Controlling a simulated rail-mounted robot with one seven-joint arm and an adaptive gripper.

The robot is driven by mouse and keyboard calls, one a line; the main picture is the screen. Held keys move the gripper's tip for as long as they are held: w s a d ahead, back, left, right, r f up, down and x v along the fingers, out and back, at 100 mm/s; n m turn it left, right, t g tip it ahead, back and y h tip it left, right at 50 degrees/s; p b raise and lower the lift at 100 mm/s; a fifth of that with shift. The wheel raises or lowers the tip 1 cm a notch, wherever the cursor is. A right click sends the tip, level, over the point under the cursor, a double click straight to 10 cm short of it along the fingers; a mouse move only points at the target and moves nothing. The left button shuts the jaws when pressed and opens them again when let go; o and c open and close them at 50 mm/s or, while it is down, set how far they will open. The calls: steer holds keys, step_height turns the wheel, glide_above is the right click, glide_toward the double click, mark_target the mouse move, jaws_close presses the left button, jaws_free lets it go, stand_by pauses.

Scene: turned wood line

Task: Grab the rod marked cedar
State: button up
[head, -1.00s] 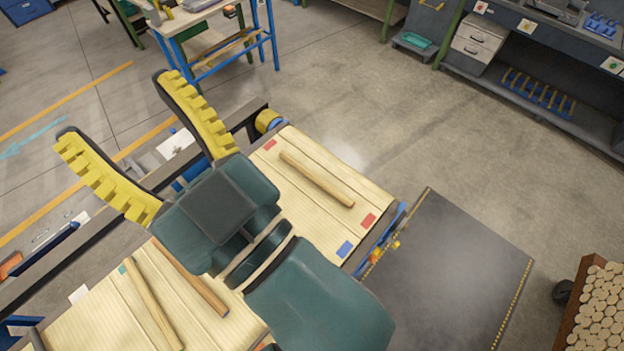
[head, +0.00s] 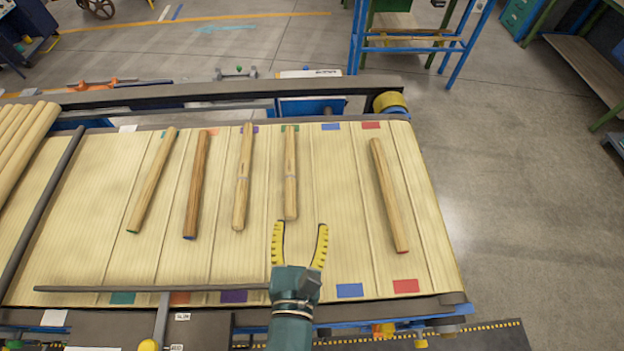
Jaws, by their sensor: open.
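Several wooden rods lie apart on the slatted belt in the head view. From left they are a light rod (head: 152,182) with a green near end, a darker reddish-brown rod (head: 196,186) with a blue near end, a pale banded rod (head: 243,178), another banded rod (head: 290,165), and a rod (head: 390,196) with a red near end at far right. No cedar mark is readable on any rod. My gripper (head: 300,227) is open and empty, its yellow fingers pointing away from me, near the near end of the second banded rod. Contact cannot be told.
The belt (head: 345,225) has coloured patches along both edges. A dark bar (head: 150,288) lies along its near side, another (head: 40,210) crosses at left, beside stacked poles (head: 22,135). A yellow roller (head: 388,102) sits at the far right corner. Open floor (head: 510,200) is at right.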

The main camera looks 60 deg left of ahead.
mark_target(290, 204)
steer(key=s+f+g, duration=0.1)
steer(key=f, duration=0.1)
steer(key=s+f+n, duration=0.1)
steer(key=f, duration=0.2)
steer(key=s+a+f+n+g, duration=0.1)
steer(key=f, duration=0.1)
steer(key=shift+s+f+g+h, duration=0.15)
steer(key=shift+s+g+h, duration=0.15)
steer(key=shift+s+h, duration=0.1)
steer(key=b+x, duration=0.1)
steer(key=x, duration=1)
steer(key=shift+w+f, duration=0.1)
steer(key=shift+f, duration=0.05)
steer(key=x, duration=0.2)
steer(key=b+x, duration=0.1)
steer(key=x, duration=0.2)
steer(key=shift+w, duration=0.4)
steer(key=shift+d, duration=0.1)
jaws_close()
